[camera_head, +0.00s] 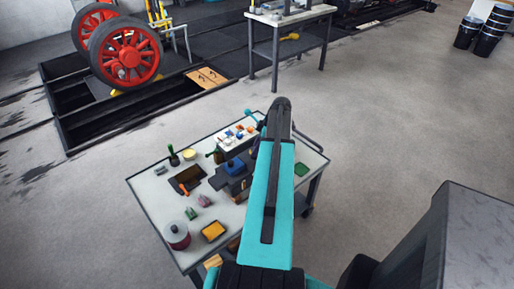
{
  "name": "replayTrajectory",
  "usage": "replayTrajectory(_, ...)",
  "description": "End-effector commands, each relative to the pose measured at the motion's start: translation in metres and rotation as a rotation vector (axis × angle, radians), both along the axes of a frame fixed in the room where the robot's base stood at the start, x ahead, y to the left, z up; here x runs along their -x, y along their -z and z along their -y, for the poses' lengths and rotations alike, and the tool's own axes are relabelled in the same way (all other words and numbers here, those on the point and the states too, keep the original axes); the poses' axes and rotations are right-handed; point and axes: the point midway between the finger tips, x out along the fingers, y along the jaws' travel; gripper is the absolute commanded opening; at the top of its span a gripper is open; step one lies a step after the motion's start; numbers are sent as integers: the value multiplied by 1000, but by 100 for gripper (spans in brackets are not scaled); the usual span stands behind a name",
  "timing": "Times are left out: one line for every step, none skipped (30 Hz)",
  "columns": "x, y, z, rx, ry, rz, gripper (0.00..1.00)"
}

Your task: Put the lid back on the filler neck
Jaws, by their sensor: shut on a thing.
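My teal arm (281,190) reaches up from the bottom of the head view, over the right part of a work table (150,207). My gripper is not visible; the arm's upper link likely hides it. I cannot make out the lid or the filler neck with certainty. A dark block-like body (233,186) with a blue piece (235,166) on top stands mid-table, just left of the arm. A round dark-red and grey can (177,236) stands at the table's front left corner.
The table also holds a dark tray (187,178), a yellow-orange box (214,231), a green piece (301,170) and a white tray with small coloured parts (236,133). Behind are a bench (290,20), red wheels (125,58) and an open pit.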

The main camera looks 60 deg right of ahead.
Motion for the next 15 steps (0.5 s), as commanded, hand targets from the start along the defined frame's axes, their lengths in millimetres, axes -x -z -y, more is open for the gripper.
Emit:
replayTrajectory(0, 0, 0, 0, 0, 0, 11)
replayTrajectory(0, 0, 0, 0, 0, 0, 11)
replayTrajectory(0, 0, 0, 0, 0, 0, 11)
replayTrajectory(0, 0, 0, 0, 0, 0, 11)
replayTrajectory(0, 0, 0, 0, 0, 0, 11)
replayTrajectory(0, 0, 0, 0, 0, 0, 11)
replayTrajectory(0, 0, 0, 0, 0, 0, 11)
replayTrajectory(0, 0, 0, 0, 0, 0, 11)
replayTrajectory(0, 0, 0, 0, 0, 0, 39)
replayTrajectory(0, 0, 0, 0, 0, 0, 44)
replayTrajectory(0, 0, 0, 0, 0, 0, 49)
replayTrajectory(0, 0, 0, 0, 0, 0, 56)
replayTrajectory(0, 0, 0, 0, 0, 0, 58)
replayTrajectory(0, 0, 0, 0, 0, 0, 58)
replayTrajectory(0, 0, 0, 0, 0, 0, 58)
